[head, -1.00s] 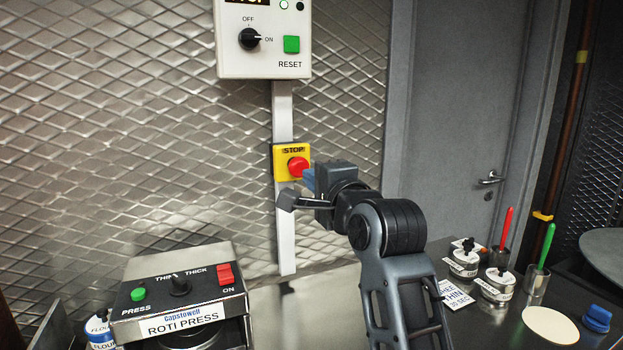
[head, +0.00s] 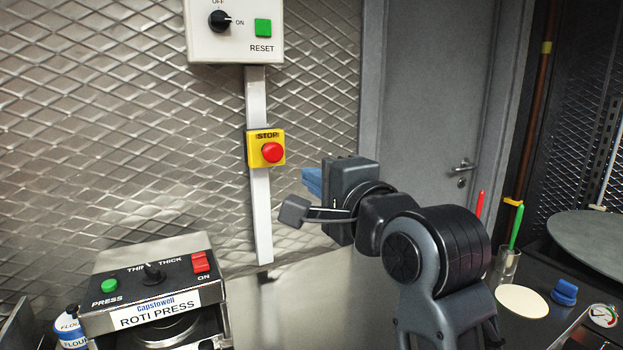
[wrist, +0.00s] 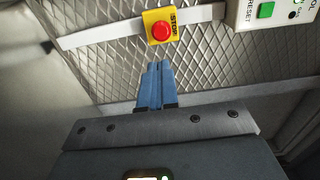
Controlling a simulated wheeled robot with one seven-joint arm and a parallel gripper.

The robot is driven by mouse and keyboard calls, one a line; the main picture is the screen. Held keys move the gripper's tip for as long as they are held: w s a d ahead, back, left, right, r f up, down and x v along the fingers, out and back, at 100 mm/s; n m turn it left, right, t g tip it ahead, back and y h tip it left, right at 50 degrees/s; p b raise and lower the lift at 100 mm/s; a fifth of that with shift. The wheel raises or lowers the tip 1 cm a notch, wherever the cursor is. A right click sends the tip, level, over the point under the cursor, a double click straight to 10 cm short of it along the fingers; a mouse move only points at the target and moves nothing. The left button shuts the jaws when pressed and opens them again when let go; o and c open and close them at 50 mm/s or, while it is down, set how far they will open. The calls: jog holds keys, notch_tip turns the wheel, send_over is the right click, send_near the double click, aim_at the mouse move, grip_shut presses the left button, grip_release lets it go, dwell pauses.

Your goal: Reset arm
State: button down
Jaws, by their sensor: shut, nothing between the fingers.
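My gripper (head: 311,181) has blue fingers, which are shut together with nothing between them. In the head view it is right of and below the red STOP button (head: 272,152) on its yellow box (head: 252,150), clear of it. In the wrist view the shut fingers (wrist: 157,68) point toward the mesh wall, and the red button (wrist: 162,32) shows beyond their tips with a gap. My arm hides part of the counter at the right.
A roti press (head: 205,262) stands at the lower left. A white control box (head: 234,45) with a knob and green RESET button is on the mesh wall above. At the right are a dough disc (head: 522,302), a blue object (head: 564,291) and a round grey surface (head: 600,235).

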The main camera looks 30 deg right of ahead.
dwell(0.4)
jog(key=s+d+f+n+g, duration=0.1)
jog(key=s+f+n, duration=0.4)
jog(key=s+f, duration=0.5)
jog(key=s+f+n+g, duration=0.1)
jog(key=s+f+n, duration=0.4)
jog(key=s+f, duration=0.5)
jog(key=s+a+f+n, duration=0.1)
jog(key=s+f+n, duration=0.2)
jog(key=s, duration=0.8)
jog(key=s+a+f+n+g, duration=0.1)
jog(key=s+n, duration=0.4)
jog(key=s, duration=0.6)
jog(key=shift+f, duration=0.9)
